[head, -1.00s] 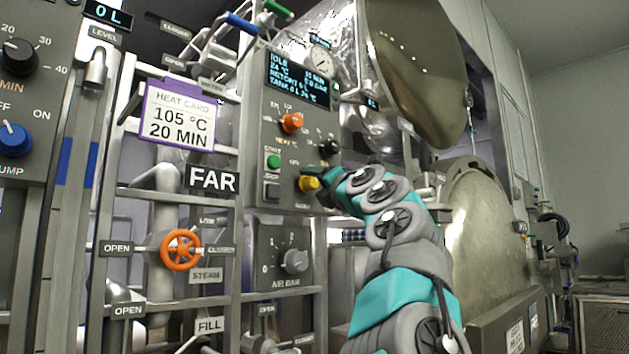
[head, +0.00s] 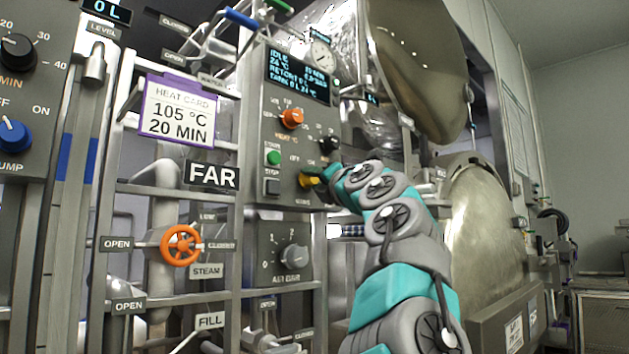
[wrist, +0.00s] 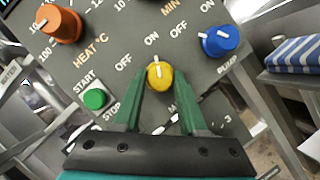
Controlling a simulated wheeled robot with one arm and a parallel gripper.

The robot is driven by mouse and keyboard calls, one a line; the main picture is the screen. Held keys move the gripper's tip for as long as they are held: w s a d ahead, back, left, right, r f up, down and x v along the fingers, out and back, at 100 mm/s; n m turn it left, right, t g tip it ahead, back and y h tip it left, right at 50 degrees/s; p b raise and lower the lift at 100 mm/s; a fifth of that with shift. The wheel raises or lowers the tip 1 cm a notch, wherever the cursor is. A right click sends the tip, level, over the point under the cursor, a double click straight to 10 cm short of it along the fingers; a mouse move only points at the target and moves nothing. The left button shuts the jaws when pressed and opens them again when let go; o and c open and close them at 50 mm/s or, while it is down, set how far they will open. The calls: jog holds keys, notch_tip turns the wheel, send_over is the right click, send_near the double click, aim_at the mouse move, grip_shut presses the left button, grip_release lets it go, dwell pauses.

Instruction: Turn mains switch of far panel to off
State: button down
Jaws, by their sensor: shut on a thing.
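The mains switch is a yellow knob (wrist: 157,70) with a white pointer line, low on the far panel (head: 270,150). In the wrist view its pointer faces up the picture, close to the ON label (wrist: 152,39); the OFF label (wrist: 122,63) is to the left. My gripper (wrist: 161,82) has its green fingers shut on the knob, one on each side. The name label below the knob is mostly hidden by the fingers. In the head view the yellow knob (head: 306,181) shows just left of my gripper, partly covered.
An orange heat knob (wrist: 61,24), a green start button (wrist: 95,98) and a blue pump knob (wrist: 220,41) surround the mains knob. Below the panel is a grey air knob (head: 293,257). An orange valve wheel (head: 181,245) and rails stand left; the open retort door (head: 415,65) hangs above right.

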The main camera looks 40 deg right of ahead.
jog(key=shift+n, duration=0.3)
jog(key=n+y+b, duration=0.1)
jog(key=n, duration=0.2)
jog(key=shift+f+t+y+b, duration=0.3)
jog(key=shift+t+y+b, duration=0.1)
jog(key=n+y, duration=0.1)
jog(key=n, duration=0.3)
jog(key=shift+d+t+y, duration=0.2)
jog(key=shift+t+y, duration=0.1)
jog(key=shift+y, duration=0.1)
jog(key=n+y, duration=0.1)
jog(key=n, duration=0.1)
jog(key=n+y, duration=0.1)
jog(key=n, duration=0.2)
jog(key=shift+r+n+y+p, duration=0.2)
jog(key=shift+n+y+p, duration=0.1)
jog(key=shift+y+p, duration=0.1)
jog(key=shift+d+n+y+p, duration=0.15)
jog(key=shift+n+y+p, duration=0.15)
jog(key=shift+n+y, duration=0.45)
jog(key=shift+n+y+p, duration=0.35)
jog(key=shift+n+p, duration=0.05)
jog(key=shift+n, duration=0.85)
